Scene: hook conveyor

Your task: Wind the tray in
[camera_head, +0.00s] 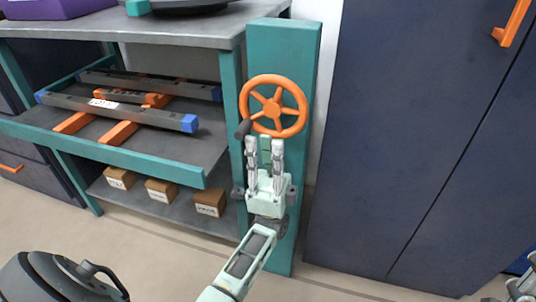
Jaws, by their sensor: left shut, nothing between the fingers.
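An orange spoked handwheel (273,106) with a dark crank knob (243,130) at its lower left is mounted on a teal post (297,52). The tray (142,153), grey with a teal rim, sticks out from the shelf unit left of the post. It carries grey bars with blue ends on orange supports. My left gripper (265,146) is in front of the post, just below the wheel, pointing up at its lower rim. It is shut and empty. I cannot tell whether it touches the wheel. A small piece of my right gripper (521,288) shows at the lower right corner.
Several small cardboard boxes (161,193) stand on the lower shelf under the tray. A grey worktop (140,27) is above it. A dark blue cabinet (420,130) with an orange handle stands to the right. The floor in front is clear.

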